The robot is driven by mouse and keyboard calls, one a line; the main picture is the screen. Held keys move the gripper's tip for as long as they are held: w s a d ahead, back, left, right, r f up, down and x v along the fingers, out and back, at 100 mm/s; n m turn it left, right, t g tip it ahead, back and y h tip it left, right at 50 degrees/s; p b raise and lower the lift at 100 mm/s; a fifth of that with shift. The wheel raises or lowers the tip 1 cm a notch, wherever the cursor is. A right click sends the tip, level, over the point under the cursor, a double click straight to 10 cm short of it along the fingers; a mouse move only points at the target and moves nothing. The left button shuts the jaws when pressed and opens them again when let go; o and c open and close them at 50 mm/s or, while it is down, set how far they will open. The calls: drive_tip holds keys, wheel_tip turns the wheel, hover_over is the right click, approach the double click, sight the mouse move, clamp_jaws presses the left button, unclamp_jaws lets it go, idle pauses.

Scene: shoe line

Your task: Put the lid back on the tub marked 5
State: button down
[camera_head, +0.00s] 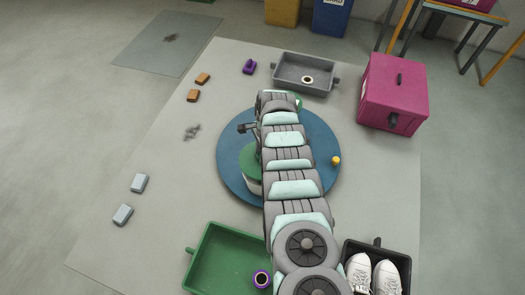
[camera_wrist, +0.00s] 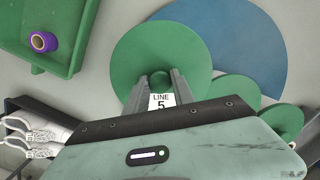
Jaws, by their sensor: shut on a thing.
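My gripper (camera_wrist: 160,84) is shut on the knob of a green round lid (camera_wrist: 148,48). In the head view the green lid (camera_head: 250,158) shows left of my arm, over the blue turntable (camera_head: 228,170). A pale rounded body (camera_head: 253,188), perhaps a tub, shows below its edge. I cannot tell whether the lid touches it. Two more green discs, one nearer (camera_wrist: 236,90) and one farther (camera_wrist: 281,121), are partly hidden in the wrist view.
A green tray (camera_head: 197,268) with a purple-rimmed roll (camera_head: 262,279) and a black tray (camera_head: 405,257) with white shoes stand at the front. A grey tray (camera_head: 292,72) and pink box (camera_head: 392,98) stand behind. A yellow ball (camera_head: 336,160) is on the turntable's right.

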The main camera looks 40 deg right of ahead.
drive_tip(key=shift+s, duration=0.3)
drive_tip(key=shift+d+f, duration=0.1)
drive_tip(key=shift+f, duration=0.1)
wheel_tip(320, 180, down, 6)
drive_tip(key=b, duration=0.6)
idle(0.9)
drive_tip(key=shift+f, duration=0.2)
idle(1.1)
drive_tip(key=c, duration=1)
unclamp_jaws()
drive_tip(key=shift+o, duration=0.3)
